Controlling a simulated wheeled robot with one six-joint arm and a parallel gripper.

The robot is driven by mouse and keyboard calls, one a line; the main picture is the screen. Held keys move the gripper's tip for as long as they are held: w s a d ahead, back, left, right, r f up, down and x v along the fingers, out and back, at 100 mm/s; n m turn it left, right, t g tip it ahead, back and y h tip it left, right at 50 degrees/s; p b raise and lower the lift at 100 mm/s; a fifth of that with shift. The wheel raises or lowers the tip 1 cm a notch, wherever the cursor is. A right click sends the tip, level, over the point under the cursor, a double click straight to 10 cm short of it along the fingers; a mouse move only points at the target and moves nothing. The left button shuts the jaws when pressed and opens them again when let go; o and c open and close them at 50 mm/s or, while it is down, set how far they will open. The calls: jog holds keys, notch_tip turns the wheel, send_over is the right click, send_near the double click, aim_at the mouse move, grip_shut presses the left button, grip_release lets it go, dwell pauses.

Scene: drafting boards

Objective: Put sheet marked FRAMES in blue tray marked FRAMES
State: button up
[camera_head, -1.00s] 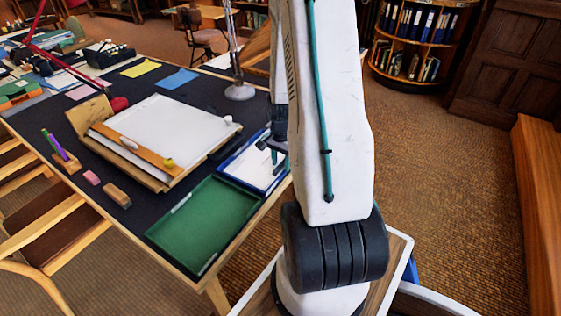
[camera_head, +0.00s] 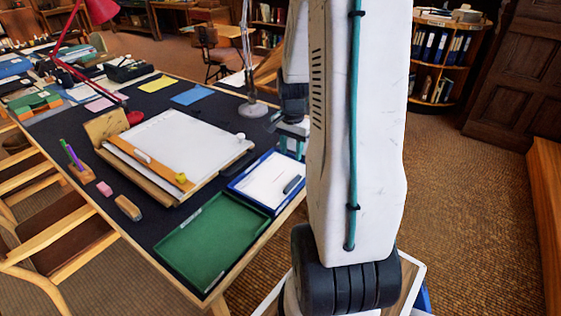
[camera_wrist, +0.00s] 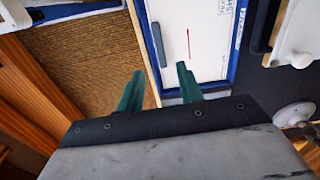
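A white sheet (camera_head: 268,180) lies flat inside the blue tray (camera_head: 236,190) at the table's right edge. A dark grey oblong piece (camera_head: 293,184) rests on the sheet. In the wrist view the sheet (camera_wrist: 193,35) shows a short red line, with the dark piece (camera_wrist: 158,42) near one side and the tray's blue rim (camera_wrist: 238,50) around it. No FRAMES marking is readable. My gripper (camera_wrist: 159,68) is open, its two green fingers apart with nothing between them. In the head view it (camera_head: 292,140) is beyond the tray's far end, partly hidden by my arm.
An empty green tray (camera_head: 208,240) sits in front of the blue one. A drawing board (camera_head: 182,140) with white paper lies to the left. A lamp base (camera_head: 252,110) stands behind. An eraser-like block (camera_head: 128,207) and pens (camera_head: 72,156) lie further left.

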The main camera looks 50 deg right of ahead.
jog(key=w+a+r+n, duration=0.1)
jog(key=a+r+n, duration=0.4)
jog(key=a+r, duration=0.5)
jog(key=s+a+r+n, duration=0.4)
jog(key=s+a+n, duration=0.2)
jog(key=a, duration=0.4)
jog(key=s+a+r+n+t, duration=0.1)
jog(key=s+a+r+n, duration=0.4)
jog(key=s+a, duration=0.3)
jog(key=shift+a+n, duration=0.4)
jog(key=shift+a, duration=0.7)
jog(key=shift+w, duration=0.1)
